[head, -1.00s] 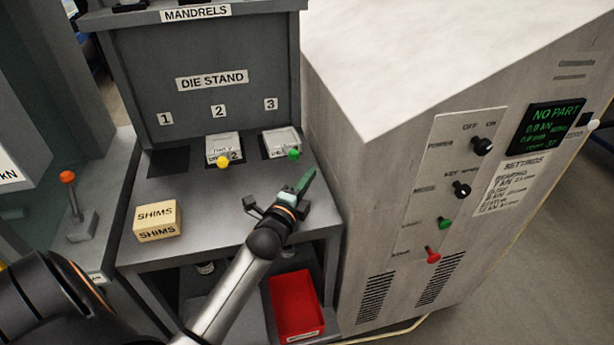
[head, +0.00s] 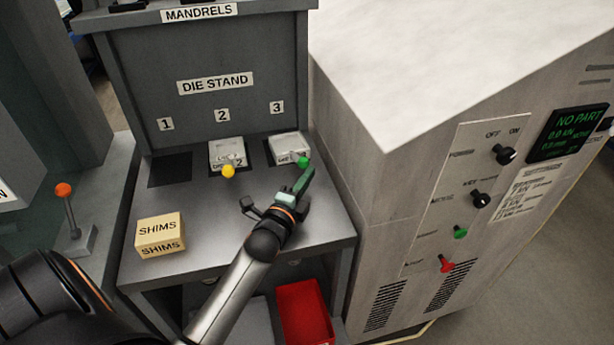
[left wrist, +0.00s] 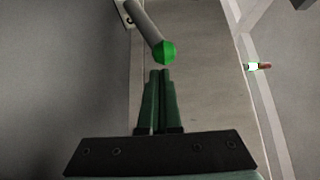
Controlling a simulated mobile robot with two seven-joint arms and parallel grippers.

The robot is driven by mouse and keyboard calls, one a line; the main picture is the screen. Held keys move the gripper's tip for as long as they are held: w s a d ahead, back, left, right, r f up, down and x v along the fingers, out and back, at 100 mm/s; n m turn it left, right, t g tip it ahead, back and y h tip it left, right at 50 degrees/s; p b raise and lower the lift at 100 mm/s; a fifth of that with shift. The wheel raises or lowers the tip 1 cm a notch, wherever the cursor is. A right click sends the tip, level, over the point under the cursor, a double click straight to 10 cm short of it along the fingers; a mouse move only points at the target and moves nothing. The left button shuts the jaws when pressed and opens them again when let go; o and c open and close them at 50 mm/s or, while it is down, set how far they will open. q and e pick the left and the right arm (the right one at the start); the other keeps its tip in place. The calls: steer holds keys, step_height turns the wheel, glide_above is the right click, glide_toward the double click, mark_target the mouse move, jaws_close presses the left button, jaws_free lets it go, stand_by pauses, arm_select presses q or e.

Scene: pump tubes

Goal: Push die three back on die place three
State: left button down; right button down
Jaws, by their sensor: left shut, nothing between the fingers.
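Die three (head: 288,146) is a pale block with a rod and green knob (head: 303,161) at its front. It sits below the label 3 on the dark pad of die place three (head: 271,159), at the right of the die stand. My left gripper (head: 309,172) has its green fingers shut and empty, tips just in front of the knob. In the left wrist view, the closed fingertips (left wrist: 160,73) point at the green knob (left wrist: 166,52), very close; I cannot tell if they touch. My right gripper is not in view.
Die two (head: 227,152), with a yellow knob, stands to the left; place one (head: 170,170) is empty. A shims box (head: 160,235) sits at the front left of the shelf. The grey machine cabinet (head: 400,190) rises close on the right. A red bin (head: 304,310) is below.

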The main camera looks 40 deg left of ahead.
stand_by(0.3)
arm_select(q)
steer(key=shift+a+p, duration=0.4)
steer(key=shift+a, duration=0.65)
steer(key=shift+d, duration=0.1)
